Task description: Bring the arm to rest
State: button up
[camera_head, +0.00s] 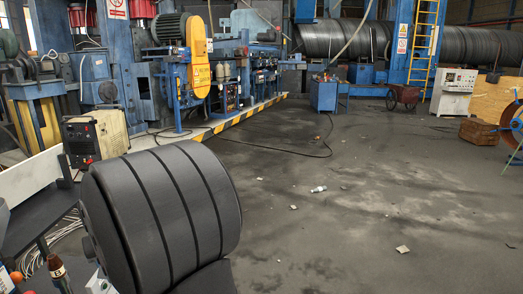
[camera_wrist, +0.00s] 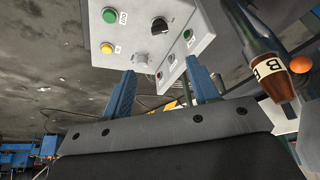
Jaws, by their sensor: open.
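My gripper (camera_wrist: 160,68) shows in the wrist view as two blue fingers set well apart. It is open, and I see nothing held between the fingers. Behind the fingertips is a pale grey control box (camera_wrist: 142,38) with green, yellow and white buttons and a black knob. I cannot tell whether the fingers touch it. In the head view my gripper is not visible; a large dark rounded part of my arm covers the lower left.
A beige welding machine (camera_head: 96,137) stands at left. The concrete floor (camera_head: 350,220) is mostly open, with small litter.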

jog(key=x, duration=1.5)
jog(key=shift+w+a+f, duration=0.1)
jog(key=shift+f, duration=0.05)
jog(key=shift+m+h, duration=0.4)
jog(key=shift+m, duration=0.9)
jog(key=s+v, duration=0.1)
jog(key=v, duration=1.6)
jog(key=shift+t, duration=0.3)
jog(key=x, duration=1.7)
jog(key=shift+f, duration=0.15)
jog(key=shift+n, duration=0.4)
